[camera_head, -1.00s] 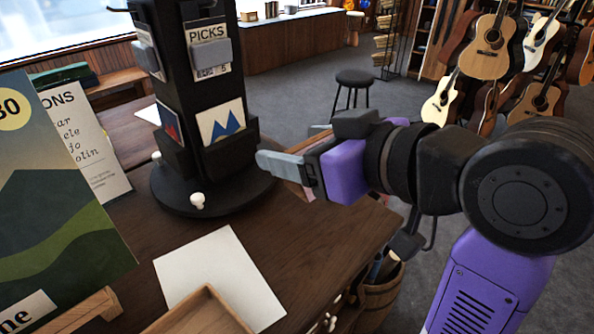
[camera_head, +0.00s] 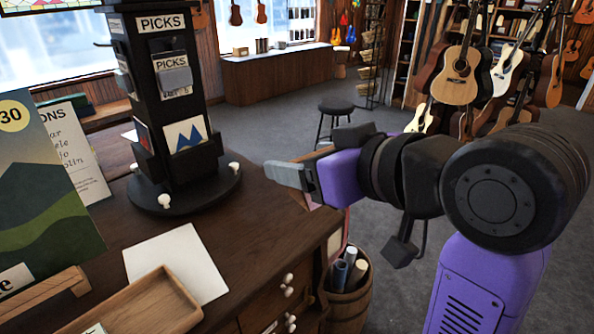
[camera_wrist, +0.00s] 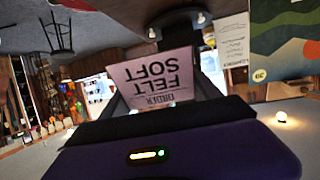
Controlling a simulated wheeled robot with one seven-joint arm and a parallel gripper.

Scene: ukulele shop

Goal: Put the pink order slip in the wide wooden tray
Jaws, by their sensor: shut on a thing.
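The pink order slip (camera_wrist: 152,82) shows upside down in the wrist view, with large dark lettering reading "FELT SOFT". My gripper (camera_head: 282,176) is shut on it and holds it up near the right edge of the desk. In the head view the slip is mostly hidden by the gripper. A shallow wooden tray (camera_head: 157,286) lies at the lower left of the head view, cut off by the bottom edge. It is left of and nearer than my gripper, well apart from it. A small pale card shows at its cut-off lower edge.
A black picks stand (camera_head: 160,95) rises on the desk (camera_head: 260,225), left of my gripper. A white sheet (camera_head: 175,262) lies beside the tray. Signs (camera_head: 35,190) stand at the left. A barrel with rolls (camera_head: 347,290) stands beside the desk; a stool (camera_head: 335,108) is behind.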

